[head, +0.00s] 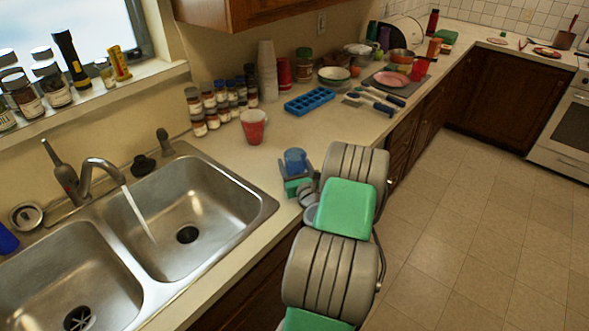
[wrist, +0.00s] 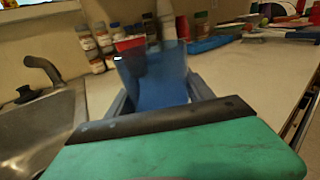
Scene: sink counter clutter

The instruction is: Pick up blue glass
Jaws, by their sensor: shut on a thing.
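The blue glass (head: 295,160) is a small translucent blue tumbler near the counter's front edge, right of the sink. It looks upright in the head view. In the wrist view the blue glass (wrist: 155,80) fills the space between the two fingers. My gripper (head: 296,172) is shut on it, with one finger on each side; the gripper also shows in the wrist view (wrist: 157,92). The glass's lower part is hidden by the gripper, so I cannot tell whether its base touches the counter.
A red cup (head: 253,127) stands behind the glass. Spice jars (head: 213,109), stacked white cups (head: 267,72) and a blue ice tray (head: 309,102) are farther back. The double sink (head: 180,225) with running water is at left. The counter between red cup and ice tray is clear.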

